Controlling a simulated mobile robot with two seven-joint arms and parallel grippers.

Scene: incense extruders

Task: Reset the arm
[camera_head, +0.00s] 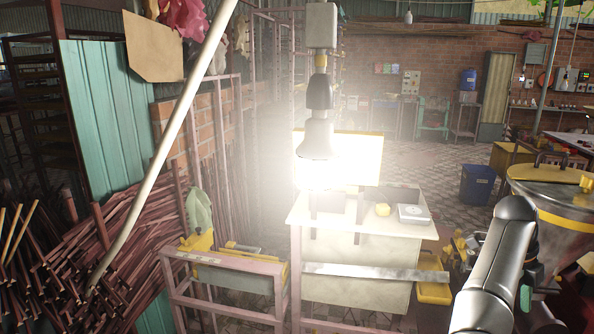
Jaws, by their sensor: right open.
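My right arm (492,265) shows at the lower right as a silver and dark link, with a rounded bend at its upper end. It stands in front of a large metal hopper (565,225) with a yellow band. My right gripper is open and low by the bottom right, but its fingertips are hard to make out. I see nothing held there. My left arm and left gripper are not in the picture.
Bundled sticks (110,245) fill the left. A blue bin (477,184) stands behind on open tiled floor.

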